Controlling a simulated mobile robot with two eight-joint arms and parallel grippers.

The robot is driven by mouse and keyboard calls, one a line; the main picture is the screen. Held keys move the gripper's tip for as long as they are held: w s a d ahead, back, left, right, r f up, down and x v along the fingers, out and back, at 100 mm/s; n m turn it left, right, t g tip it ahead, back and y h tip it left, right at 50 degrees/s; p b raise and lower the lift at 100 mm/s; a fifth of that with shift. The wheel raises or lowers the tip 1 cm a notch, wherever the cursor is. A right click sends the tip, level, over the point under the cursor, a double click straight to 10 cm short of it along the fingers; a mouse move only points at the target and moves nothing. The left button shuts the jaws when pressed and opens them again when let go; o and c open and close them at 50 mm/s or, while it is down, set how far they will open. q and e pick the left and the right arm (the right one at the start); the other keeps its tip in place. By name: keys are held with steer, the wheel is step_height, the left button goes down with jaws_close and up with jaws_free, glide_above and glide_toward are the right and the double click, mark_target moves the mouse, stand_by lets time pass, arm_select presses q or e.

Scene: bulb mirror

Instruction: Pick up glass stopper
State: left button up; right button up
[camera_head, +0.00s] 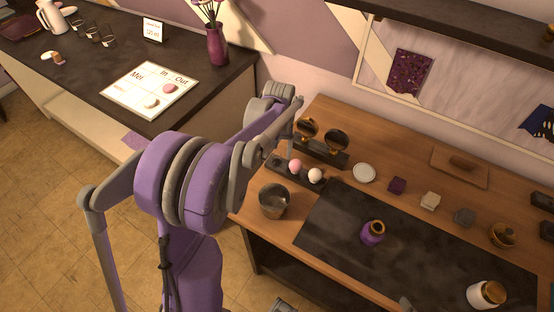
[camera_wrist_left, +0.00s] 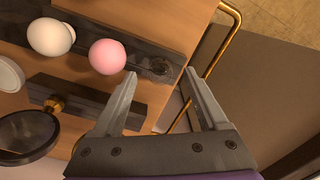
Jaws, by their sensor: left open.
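A dark rack (camera_head: 318,182) on the wooden counter holds a pink ball (camera_head: 295,165) and a white ball (camera_head: 315,175). The wrist view shows the pink ball (camera_wrist_left: 107,57) and the white ball (camera_wrist_left: 50,37) too. A small, dark, see-through piece, apparently the glass stopper (camera_wrist_left: 158,67), sits at the rack's end beside the pink ball. My left gripper (camera_wrist_left: 161,76) is open and empty; in the picture its fingertips lie on either side of the stopper. In the head view my left gripper (camera_head: 293,132) is over the rack's left end, and the stopper is hard to make out.
A stand with round dark mirrors (camera_head: 335,140) is just behind the rack. A metal cup (camera_head: 273,201) stands in front, and a white dish (camera_head: 364,173) to the right. A purple bottle (camera_head: 372,233) stands on the dark mat (camera_head: 335,225). A gold rail (camera_wrist_left: 222,50) runs close by the left gripper.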

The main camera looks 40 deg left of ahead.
arm_select(q)
steer(key=shift+f, duration=0.9)
jaws_close()
